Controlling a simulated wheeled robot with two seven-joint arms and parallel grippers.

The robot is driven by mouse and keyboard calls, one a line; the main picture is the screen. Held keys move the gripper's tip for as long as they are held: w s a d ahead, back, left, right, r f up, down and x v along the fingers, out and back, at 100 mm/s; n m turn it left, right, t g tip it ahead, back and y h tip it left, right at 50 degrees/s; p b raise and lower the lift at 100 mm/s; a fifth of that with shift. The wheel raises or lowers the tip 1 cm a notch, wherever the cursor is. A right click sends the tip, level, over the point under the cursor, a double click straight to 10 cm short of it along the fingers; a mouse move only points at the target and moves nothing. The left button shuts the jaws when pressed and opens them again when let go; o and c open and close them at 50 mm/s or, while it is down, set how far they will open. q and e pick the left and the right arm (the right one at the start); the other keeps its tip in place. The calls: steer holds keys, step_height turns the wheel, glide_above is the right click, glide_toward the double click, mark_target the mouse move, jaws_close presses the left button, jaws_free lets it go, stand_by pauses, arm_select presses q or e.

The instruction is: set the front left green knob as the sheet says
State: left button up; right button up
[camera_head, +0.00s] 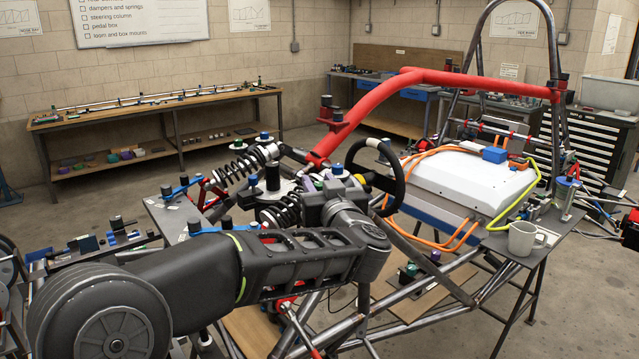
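My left arm reaches in from the lower left, and its wrist end with the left gripper (318,186) is above the front of the tube chassis. The gripper is close to the dampers and the steering wheel (392,180). Its fingers are small and overlap the parts behind, so I cannot tell whether they are open or touching anything. A darker green round part (410,271) sits lower, inside the frame. I cannot tell which is the front left green knob. No sheet with readable knob settings shows.
Coil-over dampers (238,166) flank the chassis front. A red tube (440,79) crosses above it. A white battery box (468,177) with orange cables sits behind the wheel. A mug (522,238) stands on the right side table. A whiteboard (140,20) hangs at the back.

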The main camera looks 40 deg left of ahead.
arm_select(q)
jaws_close()
